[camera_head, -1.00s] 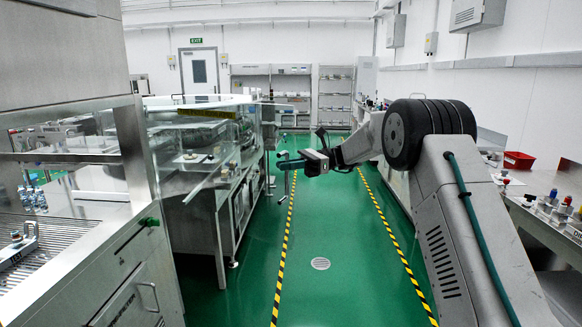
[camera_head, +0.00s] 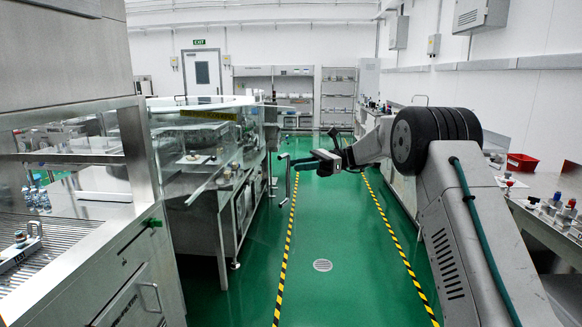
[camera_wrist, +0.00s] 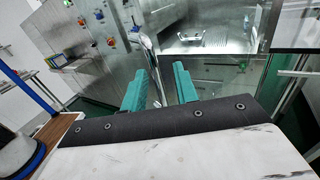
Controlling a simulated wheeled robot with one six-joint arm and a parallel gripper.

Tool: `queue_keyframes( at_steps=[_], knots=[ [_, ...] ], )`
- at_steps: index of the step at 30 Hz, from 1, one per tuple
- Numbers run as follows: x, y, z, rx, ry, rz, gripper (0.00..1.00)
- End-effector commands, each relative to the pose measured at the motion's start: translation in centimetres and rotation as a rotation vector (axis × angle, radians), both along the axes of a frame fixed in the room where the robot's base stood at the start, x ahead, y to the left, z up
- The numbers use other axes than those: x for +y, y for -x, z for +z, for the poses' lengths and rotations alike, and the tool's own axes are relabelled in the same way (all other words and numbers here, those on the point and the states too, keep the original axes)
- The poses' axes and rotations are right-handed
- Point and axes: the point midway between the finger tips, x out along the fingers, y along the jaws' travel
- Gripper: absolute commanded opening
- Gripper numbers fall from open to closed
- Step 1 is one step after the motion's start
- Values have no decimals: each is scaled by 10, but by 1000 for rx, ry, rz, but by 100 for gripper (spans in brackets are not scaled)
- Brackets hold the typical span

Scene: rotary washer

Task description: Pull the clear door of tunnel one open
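My gripper (camera_head: 303,163) is in mid-air over the aisle, to the right of the glass-sided washer (camera_head: 205,130) in the head view. In the wrist view its two teal fingers (camera_wrist: 160,88) stand apart with a clear gap. A shiny upright bar handle (camera_wrist: 151,62) shows in line with that gap, nearer the left finger. I cannot tell whether it touches a finger. The handle also shows in the head view (camera_head: 288,186), just left of the fingertips. A clear panel (camera_wrist: 215,75) lies beyond the fingers; its edges are hard to make out.
A steel panel with coloured knobs (camera_wrist: 95,40) is at the upper left of the wrist view. A bench with a red bin (camera_head: 521,162) runs along the right side. The green floor (camera_head: 335,225) between the striped lines is clear.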

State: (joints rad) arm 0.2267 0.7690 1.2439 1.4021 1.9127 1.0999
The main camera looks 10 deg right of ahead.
Motion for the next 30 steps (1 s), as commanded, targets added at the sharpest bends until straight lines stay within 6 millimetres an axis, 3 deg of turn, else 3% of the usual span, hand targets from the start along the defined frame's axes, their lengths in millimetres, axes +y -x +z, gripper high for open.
queue_keyframes(
  at_steps=[7,18,21,22,26,30],
  knots=[
    [-36,-6,0,-1,0,0,30],
    [-44,-7,0,0,1,1,30],
    [-44,-7,-2,-10,4,-1,2],
    [-44,-7,-3,-19,7,-3,0],
    [-40,-3,-25,-93,70,-17,0],
    [-28,37,-57,-236,260,27,0]
  ],
)
